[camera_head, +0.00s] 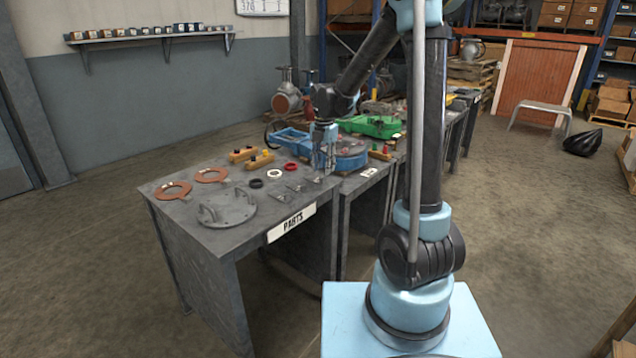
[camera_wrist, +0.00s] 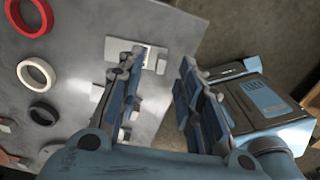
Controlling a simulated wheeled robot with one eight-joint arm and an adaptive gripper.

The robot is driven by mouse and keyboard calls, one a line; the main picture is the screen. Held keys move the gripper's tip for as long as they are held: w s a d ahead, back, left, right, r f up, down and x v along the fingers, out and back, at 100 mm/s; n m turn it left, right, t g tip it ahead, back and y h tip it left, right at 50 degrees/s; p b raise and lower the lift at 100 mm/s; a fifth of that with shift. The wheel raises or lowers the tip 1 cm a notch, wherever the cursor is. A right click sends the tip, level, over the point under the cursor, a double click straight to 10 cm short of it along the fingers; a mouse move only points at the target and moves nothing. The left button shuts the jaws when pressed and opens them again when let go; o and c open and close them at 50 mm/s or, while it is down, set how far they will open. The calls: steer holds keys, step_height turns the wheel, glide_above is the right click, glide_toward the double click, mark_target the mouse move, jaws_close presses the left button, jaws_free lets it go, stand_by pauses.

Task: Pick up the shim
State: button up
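Several small flat grey metal pieces lie on the parts table, and the shim seems to be among them. One light grey plate with a slot or pale patch (camera_wrist: 154,58) lies by my fingertips in the wrist view; it looks most like a shim. In the head view, small grey pieces (camera_head: 281,197) lie near the table's front edge. My gripper (camera_wrist: 164,68) is open, its two fingers apart with nothing between them. In the head view, my gripper (camera_head: 325,172) points down at the table's right end and hides what is directly below it.
The table (camera_head: 175,215) also bears a grey flange (camera_head: 228,208), orange-brown rings (camera_head: 173,190), a red ring (camera_head: 291,167), a white ring (camera_head: 274,173) and a black ring (camera_head: 256,183). A blue casting (camera_head: 350,163) stands just right of my gripper.

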mark_target(315, 177)
steer(key=shift+s+f, duration=0.15)
steer(key=shift+f, duration=0.95)
steer(key=shift+s+f, duration=0.1)
steer(key=shift+f, duration=0.95)
steer(key=shift+c, duration=0.5)
jaws_close()
